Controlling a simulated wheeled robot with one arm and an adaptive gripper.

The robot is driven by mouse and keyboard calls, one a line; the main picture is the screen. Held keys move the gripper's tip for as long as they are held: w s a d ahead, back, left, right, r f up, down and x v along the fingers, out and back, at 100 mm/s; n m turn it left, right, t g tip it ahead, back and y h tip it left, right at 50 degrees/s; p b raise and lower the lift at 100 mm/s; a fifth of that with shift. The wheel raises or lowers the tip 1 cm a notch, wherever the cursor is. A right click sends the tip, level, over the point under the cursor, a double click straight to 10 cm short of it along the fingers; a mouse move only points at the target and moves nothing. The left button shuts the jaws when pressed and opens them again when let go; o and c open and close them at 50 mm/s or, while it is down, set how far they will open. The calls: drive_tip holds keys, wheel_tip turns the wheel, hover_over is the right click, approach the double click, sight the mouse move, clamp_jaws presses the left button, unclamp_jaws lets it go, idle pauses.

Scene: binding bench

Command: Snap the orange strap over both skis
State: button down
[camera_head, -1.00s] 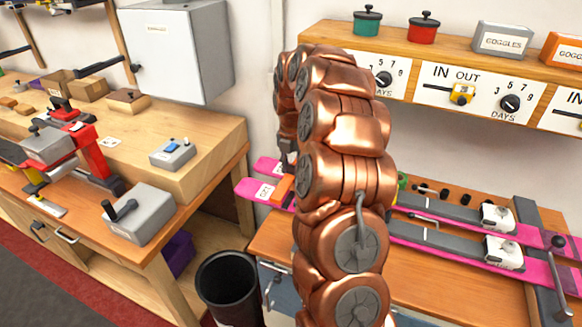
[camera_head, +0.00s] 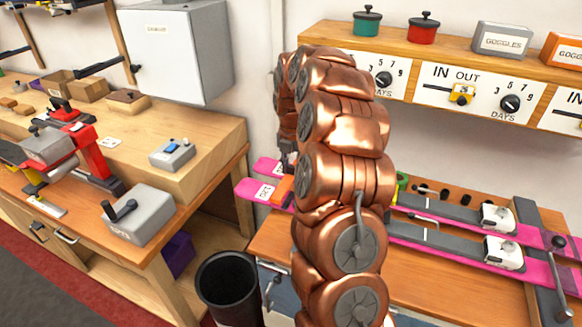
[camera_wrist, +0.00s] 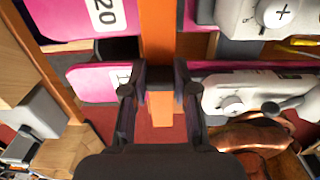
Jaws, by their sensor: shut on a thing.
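Two pink skis (camera_head: 250,190) lie side by side on a bench at the right, with white bindings (camera_head: 502,253) on grey plates. The orange strap (camera_head: 284,190) shows across the near ski just left of my arm. In the wrist view the strap (camera_wrist: 158,35) runs down across the gap between the skis' left and right parts, and its lower end sits between my fingers. My gripper (camera_wrist: 160,88) is shut on the strap over the nearer ski (camera_wrist: 92,84). The far ski (camera_wrist: 65,20) is higher in that view. In the head view my arm hides my gripper.
A black bin (camera_head: 228,285) stands on the floor between the benches. A wooden workbench (camera_head: 215,150) with tools is at the left. A shelf (camera_head: 455,50) with dials, pots and goggles boxes is behind. A clamp lever (camera_head: 558,245) rises at the skis' right end.

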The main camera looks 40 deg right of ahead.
sight(291, 173)
drive_tip(key=shift+f+b, duration=0.6)
drive_tip(key=shift+f, duration=1.3)
drive_tip(key=c, duration=0.8)
unclamp_jaws()
drive_tip(key=o, duration=0.5)
drive_tip(key=shift+r, duration=0.15)
drive_tip(key=shift+r+p, duration=1.2)
drive_tip(key=shift+r, duration=3.65)
